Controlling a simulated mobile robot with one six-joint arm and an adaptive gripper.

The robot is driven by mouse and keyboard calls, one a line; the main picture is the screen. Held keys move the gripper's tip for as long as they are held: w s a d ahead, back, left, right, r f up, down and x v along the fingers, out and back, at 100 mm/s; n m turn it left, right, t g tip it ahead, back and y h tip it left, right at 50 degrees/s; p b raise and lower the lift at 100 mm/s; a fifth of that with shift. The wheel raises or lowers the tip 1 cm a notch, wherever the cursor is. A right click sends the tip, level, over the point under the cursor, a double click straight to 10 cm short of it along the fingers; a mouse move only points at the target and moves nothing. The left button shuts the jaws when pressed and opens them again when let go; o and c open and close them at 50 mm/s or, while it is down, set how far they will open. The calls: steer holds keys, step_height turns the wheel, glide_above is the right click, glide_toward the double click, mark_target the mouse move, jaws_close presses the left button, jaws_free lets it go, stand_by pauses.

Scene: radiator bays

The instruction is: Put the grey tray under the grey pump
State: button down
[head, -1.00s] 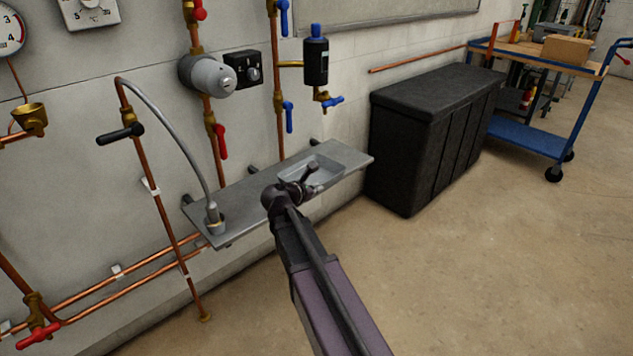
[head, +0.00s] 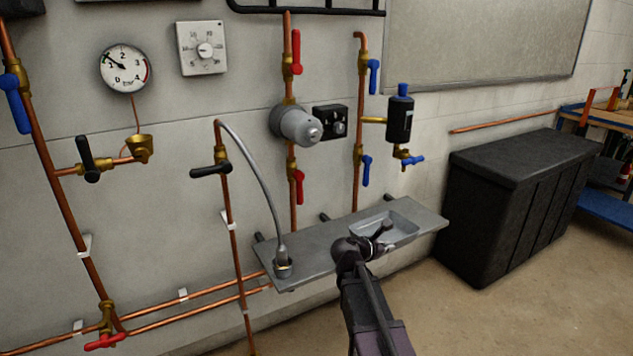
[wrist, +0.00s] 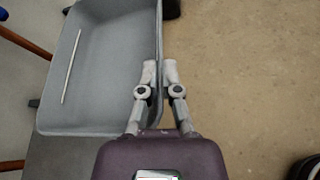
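The grey tray (head: 408,222) is a shallow rectangular pan at the right part of the grey wall shelf (head: 320,240). I cannot tell whether it rests on the shelf or is slightly raised. The grey pump (head: 297,125) is a round body on a vertical copper pipe, above the shelf and left of the tray. My gripper (head: 384,242) is at the tray's near side. In the wrist view my gripper (wrist: 158,72) has one finger inside and one outside the wall of the tray (wrist: 105,75), closed on its rim. A thin pale line shows inside the tray.
A hose (head: 262,185) ends in a fitting at the shelf's left end. A black bottle-shaped unit (head: 400,119) with a blue-handled tap hangs above the tray. A black chest (head: 515,205) stands right of the shelf. The shelf between hose and tray is clear.

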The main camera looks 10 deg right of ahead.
mark_target(363, 229)
step_height(363, 229, up, 33)
steer(key=p, duration=3.2)
steer(key=shift+p, duration=0.3)
steer(key=shift+f, duration=0.15)
steer(key=s+a+f+b, duration=0.1)
steer(key=a+f+b, duration=0.1)
steer(key=f+b, duration=0.9)
steer(key=s+a+f+b, duration=0.1)
steer(key=a+f+b, duration=0.2)
steer(key=f+b, duration=0.8)
steer(key=s+a+f+b, duration=0.1)
steer(key=a+f+b, duration=0.1)
steer(key=f+b, duration=0.9)
steer(key=shift+s+a+m, duration=0.15)
steer(key=shift+s+m, duration=0.1)
steer(key=shift+m, duration=0.15)
steer(key=shift+w+r, duration=0.1)
steer(key=shift+w, duration=0.05)
steer(key=w, duration=0.5)
steer(key=w+d+f+b, duration=0.1)
steer(key=w, duration=0.4)
steer(key=w+d, duration=0.1)
steer(key=w, duration=0.4)
steer(key=shift+w+f+b, duration=0.25)
steer(key=shift+w+b, duration=0.05)
steer(key=shift+b, duration=0.1)
steer(key=shift+f, duration=0.1)
